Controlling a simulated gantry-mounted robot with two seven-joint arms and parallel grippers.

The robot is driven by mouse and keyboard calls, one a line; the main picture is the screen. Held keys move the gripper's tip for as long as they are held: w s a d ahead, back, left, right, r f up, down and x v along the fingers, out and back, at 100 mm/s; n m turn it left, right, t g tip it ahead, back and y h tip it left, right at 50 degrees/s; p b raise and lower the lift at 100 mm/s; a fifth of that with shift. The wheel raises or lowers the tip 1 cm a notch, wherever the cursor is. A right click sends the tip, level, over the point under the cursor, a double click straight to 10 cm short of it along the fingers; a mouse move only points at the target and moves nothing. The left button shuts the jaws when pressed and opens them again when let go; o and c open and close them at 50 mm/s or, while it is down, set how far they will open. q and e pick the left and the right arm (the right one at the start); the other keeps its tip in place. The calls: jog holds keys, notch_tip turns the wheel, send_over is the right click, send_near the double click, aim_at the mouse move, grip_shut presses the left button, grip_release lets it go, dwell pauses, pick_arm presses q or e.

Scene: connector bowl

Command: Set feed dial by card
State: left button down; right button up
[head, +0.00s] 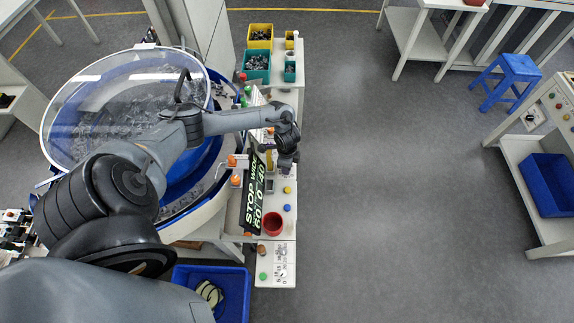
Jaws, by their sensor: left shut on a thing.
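My left gripper (284,163) points down at the bench just right of the card's upper end. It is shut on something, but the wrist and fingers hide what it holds. A white panel (272,264) with small print, a dial-like marking and a green button lies at the bench's near end. I cannot tell which control is the feed dial. My right gripper is not in view.
The large bowl feeder (60,115) with a clear lid fills the left.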

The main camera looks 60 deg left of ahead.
pick_arm(q)
jog(key=m, duration=0.6)
jog(key=shift+b, duration=0.4)
dwell(0.3)
jog(key=c, duration=0.9)
grip_release()
jog(key=shift+o, duration=0.2)
notch_tip(320, 180, up, 11)
jog(key=shift+f, duration=0.1)
